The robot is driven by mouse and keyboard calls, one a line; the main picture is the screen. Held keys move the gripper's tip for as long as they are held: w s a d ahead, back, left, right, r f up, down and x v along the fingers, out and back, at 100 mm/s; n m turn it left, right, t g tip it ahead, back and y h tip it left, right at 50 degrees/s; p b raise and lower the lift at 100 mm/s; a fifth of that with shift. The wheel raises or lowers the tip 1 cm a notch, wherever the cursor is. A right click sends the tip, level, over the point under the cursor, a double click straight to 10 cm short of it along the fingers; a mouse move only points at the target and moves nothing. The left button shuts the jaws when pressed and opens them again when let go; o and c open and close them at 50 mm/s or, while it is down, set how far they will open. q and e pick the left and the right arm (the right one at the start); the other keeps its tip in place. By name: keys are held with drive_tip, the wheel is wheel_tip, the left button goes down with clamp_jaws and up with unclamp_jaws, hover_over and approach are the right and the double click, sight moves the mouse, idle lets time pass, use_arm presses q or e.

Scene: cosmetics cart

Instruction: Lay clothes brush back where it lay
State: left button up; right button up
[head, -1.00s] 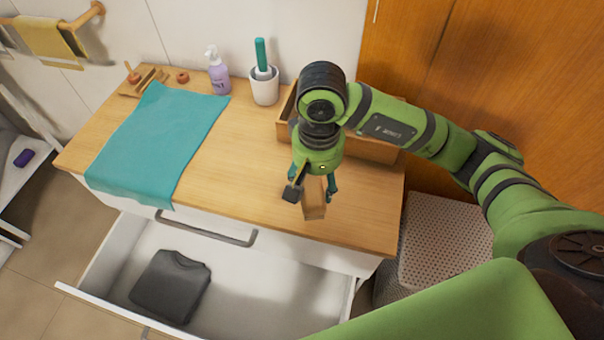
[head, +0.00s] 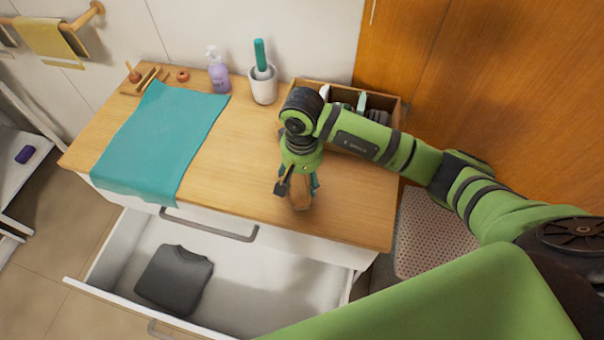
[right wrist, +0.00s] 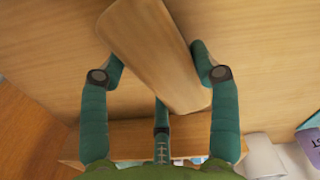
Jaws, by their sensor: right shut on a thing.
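The clothes brush (head: 301,201) shows as a wooden block in my right gripper (head: 297,188), over the front right part of the wooden cart top (head: 235,165). In the right wrist view the brush (right wrist: 152,45) is tilted between the fingers of the gripper (right wrist: 160,75), which are shut on it. Its bristles are hidden. I cannot tell whether it touches the top. My left gripper is not in view.
A wooden box (head: 398,113) with several items stands at the back right. A teal cloth (head: 160,140) covers the left side. A lilac bottle (head: 219,75) and a white cup (head: 263,89) stand behind. Below, an open drawer (head: 240,275) holds a dark folded garment (head: 174,278).

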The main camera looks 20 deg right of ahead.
drive_tip(key=shift+f, duration=0.15)
drive_tip(key=o, duration=1)
drive_tip(key=shift+r, duration=0.3)
wheel_tip(320, 180, up, 11)
drive_tip(key=b, duration=0.3)
drive_tip(key=shift+f+b, duration=0.2)
drive_tip(key=shift+b, duration=0.1)
drive_tip(key=shift+r, duration=0.6)
